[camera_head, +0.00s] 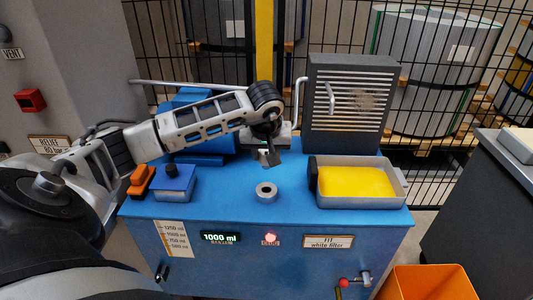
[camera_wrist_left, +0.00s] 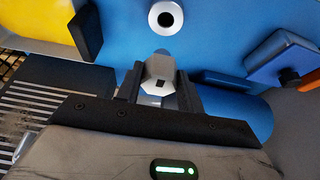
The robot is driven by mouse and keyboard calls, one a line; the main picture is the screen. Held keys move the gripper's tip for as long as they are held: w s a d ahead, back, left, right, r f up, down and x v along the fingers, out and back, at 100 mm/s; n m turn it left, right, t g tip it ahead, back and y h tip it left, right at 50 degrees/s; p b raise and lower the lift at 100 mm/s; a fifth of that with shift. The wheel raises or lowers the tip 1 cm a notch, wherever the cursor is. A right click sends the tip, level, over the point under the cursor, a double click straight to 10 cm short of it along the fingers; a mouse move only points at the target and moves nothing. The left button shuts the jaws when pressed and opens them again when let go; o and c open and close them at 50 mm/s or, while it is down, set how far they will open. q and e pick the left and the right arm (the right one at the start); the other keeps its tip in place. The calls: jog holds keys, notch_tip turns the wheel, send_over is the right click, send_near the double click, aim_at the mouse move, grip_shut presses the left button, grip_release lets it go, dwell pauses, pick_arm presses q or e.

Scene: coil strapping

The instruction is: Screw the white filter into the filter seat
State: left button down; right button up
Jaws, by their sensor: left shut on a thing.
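The filter seat, a pale grey ring with a dark hole (camera_head: 266,191), sits on the blue top of the unit. It also shows at the top of the left wrist view (camera_wrist_left: 165,17). My left gripper (camera_head: 268,155) is above and behind the seat, pointing down. In the left wrist view its dark fingers (camera_wrist_left: 160,90) are shut on a pale faceted piece with a small dark square, which looks like the white filter (camera_wrist_left: 158,68). The piece is apart from the ring. Its far end is hard to make out. My right gripper is not in view.
A grey tray with yellow contents (camera_head: 402,186) stands right of the seat, before a dark louvred box (camera_head: 345,105). A blue box with a knob (camera_head: 173,184) and an orange piece (camera_head: 141,181) are at left. An orange bin (camera_head: 430,283) is at lower right. The top around the seat is clear.

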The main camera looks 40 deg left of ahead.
aim_at(266, 166)
pick_arm(q)
jog(key=shift+s+d+r, duration=0.1)
jog(key=shift+s, duration=0.05)
jog(key=shift+f, duration=0.35)
notch_tip(266, 166, down, 2)
jog(key=shift+f+b, duration=0.1)
jog(key=shift+b, duration=0.95)
notch_tip(266, 166, down, 3)
jog(key=shift+r+b, duration=0.1)
jog(key=shift+b, duration=1)
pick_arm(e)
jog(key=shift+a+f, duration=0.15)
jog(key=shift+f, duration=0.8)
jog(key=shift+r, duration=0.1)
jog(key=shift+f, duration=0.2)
pick_arm(q)
jog(key=shift+f, duration=0.35)
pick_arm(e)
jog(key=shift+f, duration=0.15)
pick_arm(q)
jog(key=shift+f+b, duration=1.45)
jog(key=shift+f, duration=0.05)
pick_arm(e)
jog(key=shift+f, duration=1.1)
